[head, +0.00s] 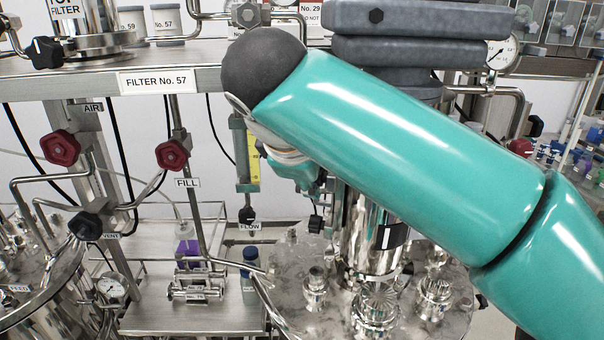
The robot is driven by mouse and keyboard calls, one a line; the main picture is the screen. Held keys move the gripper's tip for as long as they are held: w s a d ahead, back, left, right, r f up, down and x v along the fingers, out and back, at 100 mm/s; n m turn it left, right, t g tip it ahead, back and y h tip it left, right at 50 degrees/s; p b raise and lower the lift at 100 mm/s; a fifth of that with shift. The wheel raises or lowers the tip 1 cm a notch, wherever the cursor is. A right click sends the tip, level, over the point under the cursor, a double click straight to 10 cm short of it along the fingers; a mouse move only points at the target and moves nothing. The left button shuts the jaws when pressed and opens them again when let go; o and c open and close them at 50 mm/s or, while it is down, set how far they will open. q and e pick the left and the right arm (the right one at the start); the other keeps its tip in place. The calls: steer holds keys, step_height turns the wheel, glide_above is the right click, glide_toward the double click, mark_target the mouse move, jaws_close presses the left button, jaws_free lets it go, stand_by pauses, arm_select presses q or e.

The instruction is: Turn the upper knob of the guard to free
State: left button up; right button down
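I cannot make out a part that is plainly the guard or its upper knob; my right arm covers the middle and right of the head view. Knobs that do show are a red one below the AIR label (62,148), a red one above the FILL label (172,154) and a black one near the VENT label (86,226). A flow meter with a yellow scale (253,158) hangs left of my arm, with a black knob (247,214) at its lower end. My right gripper is hidden behind my teal arm. My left gripper is out of view.
A steel shelf edge labelled FILTER No. 57 (157,80) runs across the left. A steel vessel lid (285,262) with several fittings stands below my arm. A purple-filled bottle (187,248) stands at lower left. Hoses and pipes crowd the left side.

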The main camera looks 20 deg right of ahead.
steer(key=shift+d+f, duration=0.1)
stand_by(0.3)
steer(key=c, duration=1.2)
jaws_free()
steer(key=o, duration=0.4)
steer(key=shift+w+d, duration=0.1)
steer(key=shift+d, duration=0.1)
steer(key=shift+c, duration=0.2)
steer(key=shift+a, duration=0.15)
steer(key=v, duration=1.2)
steer(key=shift+f, duration=0.1)
